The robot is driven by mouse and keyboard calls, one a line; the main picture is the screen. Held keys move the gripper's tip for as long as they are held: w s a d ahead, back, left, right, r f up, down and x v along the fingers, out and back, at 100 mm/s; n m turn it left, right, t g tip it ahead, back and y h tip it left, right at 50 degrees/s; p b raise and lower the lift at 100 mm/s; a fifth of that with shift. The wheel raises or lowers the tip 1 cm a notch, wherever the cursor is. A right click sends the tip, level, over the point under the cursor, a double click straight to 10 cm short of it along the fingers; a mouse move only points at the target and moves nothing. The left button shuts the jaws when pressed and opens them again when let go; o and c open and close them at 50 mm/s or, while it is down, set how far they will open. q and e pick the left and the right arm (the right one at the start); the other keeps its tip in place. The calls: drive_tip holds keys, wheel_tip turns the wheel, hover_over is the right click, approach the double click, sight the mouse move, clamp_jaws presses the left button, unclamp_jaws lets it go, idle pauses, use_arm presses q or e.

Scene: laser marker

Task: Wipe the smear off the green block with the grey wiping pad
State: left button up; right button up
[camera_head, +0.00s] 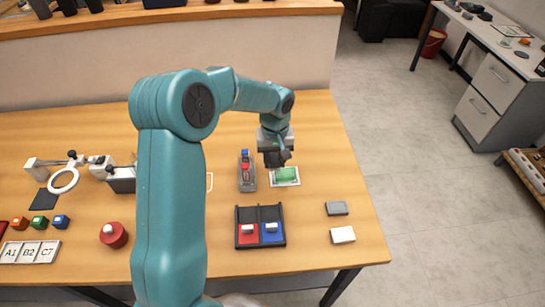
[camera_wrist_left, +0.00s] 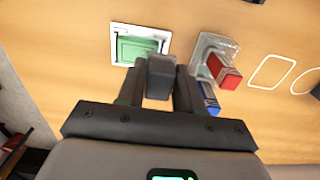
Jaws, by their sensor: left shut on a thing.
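The green block (camera_head: 287,174) sits in a white-rimmed holder (camera_head: 296,183) near the middle right of the table. It also shows in the left wrist view (camera_wrist_left: 135,49), just beyond the fingertips. My left gripper (camera_head: 275,157) is above and just behind the block in the head view. In the left wrist view its fingers (camera_wrist_left: 160,82) are shut on the grey wiping pad (camera_wrist_left: 160,70), a dark grey block. I cannot tell whether the pad touches the green block. No smear is clear in either view. My right gripper is not in view.
A grey clamp with red and blue parts (camera_head: 246,177) stands just left of the holder. A black two-part tray (camera_head: 262,212) lies in front. A flat grey block (camera_head: 337,208) and a white block (camera_head: 342,235) lie to the right. A red button (camera_head: 113,235) stands left.

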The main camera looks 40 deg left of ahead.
sight(274, 169)
use_arm(q)
drive_tip(key=shift+a+f+b, duration=0.15)
drive_tip(key=shift+f+b, duration=0.25)
drive_tip(key=shift+f, duration=0.55)
drive_tip(key=shift+f+b, duration=0.5)
drive_tip(key=shift+f, duration=1.05)
drive_tip(key=shift+r, duration=0.25)
drive_tip(key=shift+c, duration=0.5)
drive_tip(key=shift+w+d+f, duration=0.1)
drive_tip(key=shift+w+d, duration=0.95)
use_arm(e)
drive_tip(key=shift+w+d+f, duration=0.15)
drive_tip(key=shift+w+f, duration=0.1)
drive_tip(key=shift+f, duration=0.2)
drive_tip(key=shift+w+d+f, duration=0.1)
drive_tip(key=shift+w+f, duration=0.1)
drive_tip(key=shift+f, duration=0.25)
